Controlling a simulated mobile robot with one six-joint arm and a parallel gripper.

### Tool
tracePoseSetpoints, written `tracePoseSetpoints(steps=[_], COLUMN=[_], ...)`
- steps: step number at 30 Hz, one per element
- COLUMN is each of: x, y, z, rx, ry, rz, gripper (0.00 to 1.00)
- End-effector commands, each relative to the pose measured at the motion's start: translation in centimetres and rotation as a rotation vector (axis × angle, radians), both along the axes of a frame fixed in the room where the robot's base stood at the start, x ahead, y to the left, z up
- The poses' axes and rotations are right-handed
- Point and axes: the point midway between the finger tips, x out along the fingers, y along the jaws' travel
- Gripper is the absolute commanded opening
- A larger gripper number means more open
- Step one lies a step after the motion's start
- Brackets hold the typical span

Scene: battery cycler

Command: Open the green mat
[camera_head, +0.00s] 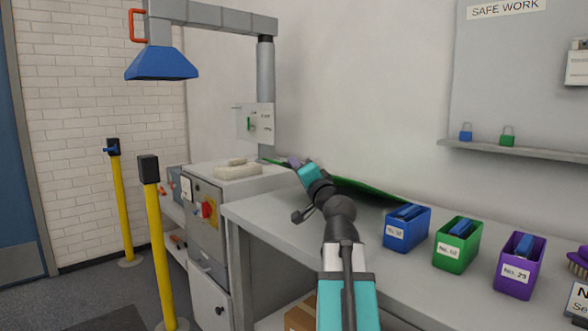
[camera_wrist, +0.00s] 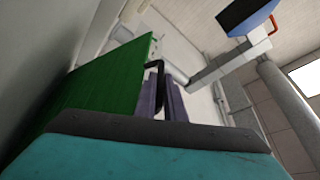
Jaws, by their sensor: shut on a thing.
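In the wrist view the mat (camera_wrist: 105,85) is a green sheet with one edge beside the purple-grey fingers of my gripper (camera_wrist: 172,105). In the head view my gripper (camera_head: 294,162) is at the left end of the bench, at the mat's left end. It is shut on the mat's edge. The exact contact is partly hidden, and I cannot tell how far the mat is unfolded.
Blue (camera_head: 407,229), green (camera_head: 457,244) and purple (camera_head: 520,265) numbered bins stand on the workbench (camera_head: 290,235) to the right. A grey cabinet (camera_head: 205,215) stands left, below a blue extraction hood (camera_head: 161,64). Yellow posts (camera_head: 160,240) stand farther left. A shelf (camera_head: 520,150) holds small padlocks.

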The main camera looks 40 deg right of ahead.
Motion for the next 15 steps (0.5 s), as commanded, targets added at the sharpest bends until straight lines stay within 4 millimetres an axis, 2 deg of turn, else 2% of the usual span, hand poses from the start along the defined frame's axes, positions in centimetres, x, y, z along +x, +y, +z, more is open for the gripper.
tracePoseSetpoints(steps=[10, 11, 12, 15], x=[-0.18, -0.19, -0.19, -0.22], y=[-0.27, -0.27, -0.29, -0.34], z=[0.16, 0.15, 0.15, 0.13], rx=[0.0, 0.0, 0.0, -0.001], ry=[-0.003, -0.003, -0.003, -0.002], rz=[-0.003, -0.003, -0.003, -0.004], gripper=[0.0, 0.11, 0.17, 0.17])
